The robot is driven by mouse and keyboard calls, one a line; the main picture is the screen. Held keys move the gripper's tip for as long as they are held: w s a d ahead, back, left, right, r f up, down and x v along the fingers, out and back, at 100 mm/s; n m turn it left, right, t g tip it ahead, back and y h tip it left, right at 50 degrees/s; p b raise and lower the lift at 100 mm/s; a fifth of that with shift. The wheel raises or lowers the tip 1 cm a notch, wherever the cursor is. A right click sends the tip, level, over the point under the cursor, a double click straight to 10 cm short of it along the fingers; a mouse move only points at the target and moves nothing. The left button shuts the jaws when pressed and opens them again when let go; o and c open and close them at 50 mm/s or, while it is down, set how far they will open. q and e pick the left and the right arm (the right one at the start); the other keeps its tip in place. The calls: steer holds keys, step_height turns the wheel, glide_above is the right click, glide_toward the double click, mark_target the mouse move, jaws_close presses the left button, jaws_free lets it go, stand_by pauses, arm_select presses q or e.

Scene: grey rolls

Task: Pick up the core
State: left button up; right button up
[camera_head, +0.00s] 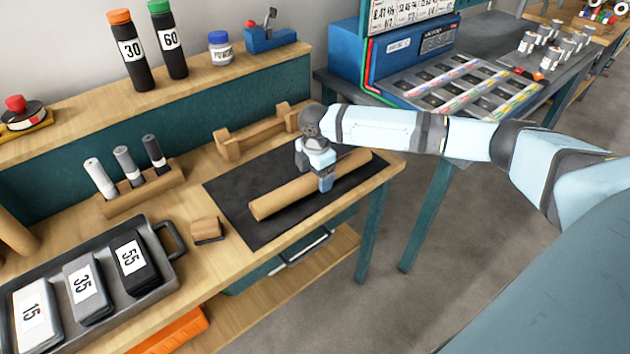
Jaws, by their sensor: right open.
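The core, a long tan cardboard tube (285,199), lies slantwise on a black mat (232,203) on the wooden workbench. My right gripper (322,179) points down over the core, right of its middle. Its jaws are open; one light blue finger shows in front of the tube's near side. The other finger is hidden, so I cannot tell whether either touches the core. My left gripper is not in view.
A wooden cradle (262,132) stands behind the mat, and a small wooden block (207,229) lies left of it. A holder with three small rolls (124,167) and a grey tray (157,287) with numbered packs are farther left. Bottles (130,55) stand on the back shelf.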

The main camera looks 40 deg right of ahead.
step_height(320, 180, down, 2)
steer(key=c, duration=1.1)
steer(key=shift+o, duration=0.2)
